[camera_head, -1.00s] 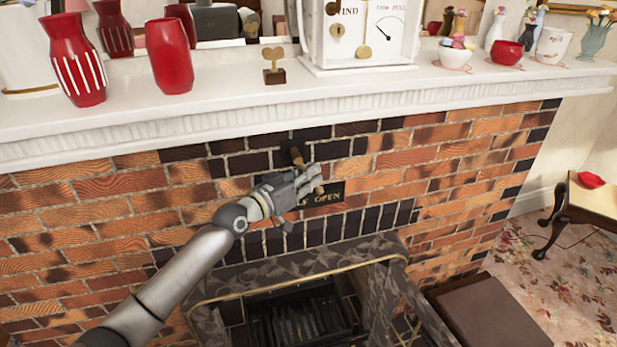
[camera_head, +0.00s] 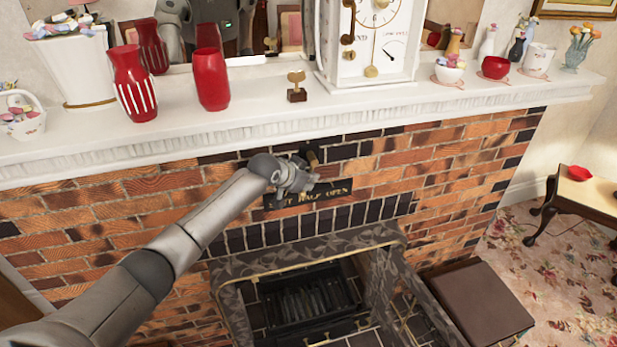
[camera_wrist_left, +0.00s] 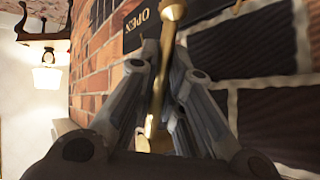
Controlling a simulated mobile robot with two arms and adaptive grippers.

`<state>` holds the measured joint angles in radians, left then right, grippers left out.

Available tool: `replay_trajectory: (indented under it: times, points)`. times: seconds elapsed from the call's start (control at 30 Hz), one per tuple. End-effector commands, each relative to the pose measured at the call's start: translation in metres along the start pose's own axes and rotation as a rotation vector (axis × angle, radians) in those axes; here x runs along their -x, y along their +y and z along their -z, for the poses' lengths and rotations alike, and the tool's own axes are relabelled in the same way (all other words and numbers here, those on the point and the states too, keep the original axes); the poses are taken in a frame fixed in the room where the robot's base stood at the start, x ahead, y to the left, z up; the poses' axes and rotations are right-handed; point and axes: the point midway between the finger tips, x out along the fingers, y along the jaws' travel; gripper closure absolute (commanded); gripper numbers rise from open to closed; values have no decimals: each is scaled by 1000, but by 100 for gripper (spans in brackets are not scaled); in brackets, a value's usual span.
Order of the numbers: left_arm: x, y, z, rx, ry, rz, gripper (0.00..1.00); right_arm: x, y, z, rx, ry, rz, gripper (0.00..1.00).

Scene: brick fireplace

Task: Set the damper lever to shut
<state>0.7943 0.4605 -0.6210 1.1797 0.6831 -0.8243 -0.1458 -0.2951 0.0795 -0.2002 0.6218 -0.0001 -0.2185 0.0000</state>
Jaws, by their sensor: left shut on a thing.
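The brass damper lever (camera_head: 312,154) is on the brick front below the mantel; its lower part is mostly hidden by my gripper in the head view. In the left wrist view the lever (camera_wrist_left: 171,12) runs between the fingers. My left gripper (camera_head: 308,183) is shut on the lever, just above the black label plate (camera_head: 343,189). The gold words HALF and OPEN are readable on the plate; the first word, at its left end, is partly covered. The plate also shows in the left wrist view (camera_wrist_left: 137,28). My right gripper is not in view.
The white mantel shelf (camera_head: 420,97) juts out above my gripper and carries red vases (camera_head: 134,85), a small brass key on a block (camera_head: 297,88) and a white clock (camera_head: 375,45). A fireplace surround (camera_head: 300,258) is below. A brown stool (camera_head: 480,300) stands at the lower right.

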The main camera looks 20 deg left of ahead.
Motion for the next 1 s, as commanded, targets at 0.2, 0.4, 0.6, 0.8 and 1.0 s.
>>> replay_trajectory:
  times: [0.2,0.4,0.6,0.8,1.0]
  points:
    - [0,-7,8,-64,-104,30,100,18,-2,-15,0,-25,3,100]
    - [1,-9,6,-98,-160,45,100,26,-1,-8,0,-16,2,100]
    - [1,-10,5,-110,-181,51,100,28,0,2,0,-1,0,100]
    - [0,-10,4,-112,-182,52,100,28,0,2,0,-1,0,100]
    - [0,-10,4,-111,-182,52,87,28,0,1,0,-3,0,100]
